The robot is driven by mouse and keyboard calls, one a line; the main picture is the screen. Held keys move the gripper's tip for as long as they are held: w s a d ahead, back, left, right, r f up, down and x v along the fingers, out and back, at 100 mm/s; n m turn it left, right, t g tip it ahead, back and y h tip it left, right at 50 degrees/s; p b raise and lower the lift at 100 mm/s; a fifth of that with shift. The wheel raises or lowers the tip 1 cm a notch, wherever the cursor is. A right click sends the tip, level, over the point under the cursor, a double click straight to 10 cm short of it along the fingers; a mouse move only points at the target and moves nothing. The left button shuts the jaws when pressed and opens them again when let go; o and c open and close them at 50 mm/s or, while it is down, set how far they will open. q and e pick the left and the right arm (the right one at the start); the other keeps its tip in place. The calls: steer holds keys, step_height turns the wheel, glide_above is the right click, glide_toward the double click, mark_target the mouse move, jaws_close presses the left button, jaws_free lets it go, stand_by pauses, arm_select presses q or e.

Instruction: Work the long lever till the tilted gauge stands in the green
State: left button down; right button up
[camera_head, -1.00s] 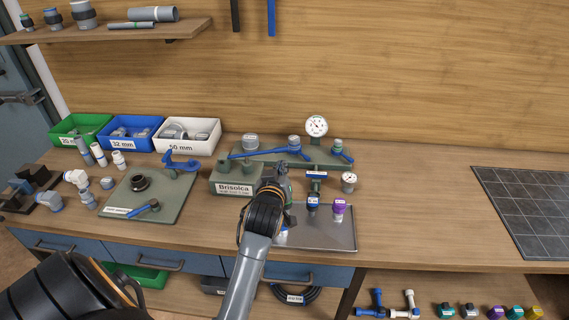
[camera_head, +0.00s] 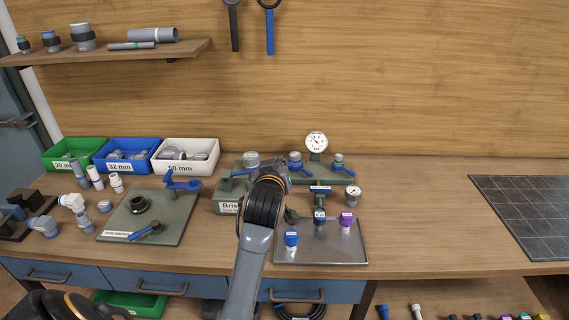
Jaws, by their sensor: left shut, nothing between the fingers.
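My left gripper (camera_head: 284,178) is shut and empty, low over the front of the green manifold base (camera_head: 358,170). My wrist hides much of it and its fingertips are hard to make out. The long blue lever (camera_head: 240,173) shows left of my wrist; its middle is hidden, and its valve head (camera_head: 295,160) stands to the right. I cannot tell if gripper and lever touch. A round white gauge (camera_head: 316,142) stands behind the manifold; a smaller gauge (camera_head: 353,191) with an up-turned face sits front right. Their green marks are too small to read. My right gripper is out of view.
A shorter blue lever (camera_head: 343,169) sits on the right valve. A metal tray (camera_head: 330,254) with capped parts lies in front. A green plate (camera_head: 170,230) with fittings and labelled bins (camera_head: 186,168) are left. Bare bench lies right, before a dark grid mat (camera_head: 525,210).

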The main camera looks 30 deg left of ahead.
arm_select(q)
steer(key=w+a+f+p, duration=0.3)
steer(key=w+f, duration=0.3)
steer(key=w, duration=0.2)
steer(key=shift+w+a, duration=0.2)
steer(key=shift+a, duration=0.4)
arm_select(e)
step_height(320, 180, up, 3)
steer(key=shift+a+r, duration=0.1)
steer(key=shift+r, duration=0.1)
arm_select(q)
steer(key=shift+f, duration=0.1)
